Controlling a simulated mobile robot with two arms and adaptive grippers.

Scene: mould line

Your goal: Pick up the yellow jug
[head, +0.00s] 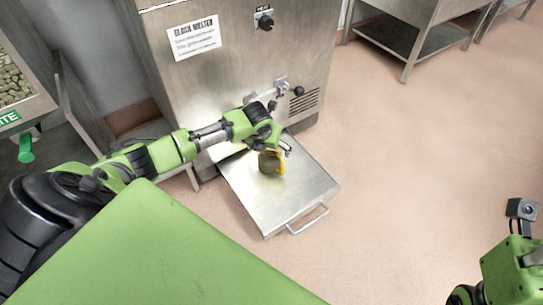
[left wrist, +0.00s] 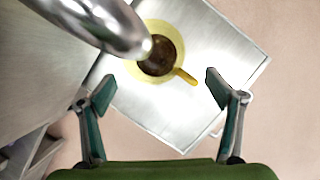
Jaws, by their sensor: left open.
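The yellow jug (head: 281,167) stands upright on the steel tray (head: 305,188) at the foot of the melter. In the left wrist view the jug (left wrist: 186,76) holds something dark brown, and its handle points to the lower right, toward the gap between my fingers. My left gripper (head: 284,148) is over the jug in the head view and partly hides it. In the left wrist view my left gripper (left wrist: 160,82) is open and empty, its fingers apart on either side below the jug. My right arm shows at the lower right; its fingers are out of sight.
The steel melter (head: 235,70) stands behind the tray. Its metal spout (left wrist: 95,18) reaches over the jug's left edge in the left wrist view. The tray has a front handle (head: 308,220). A steel table (head: 420,40) stands at the back right. The floor to the right is clear.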

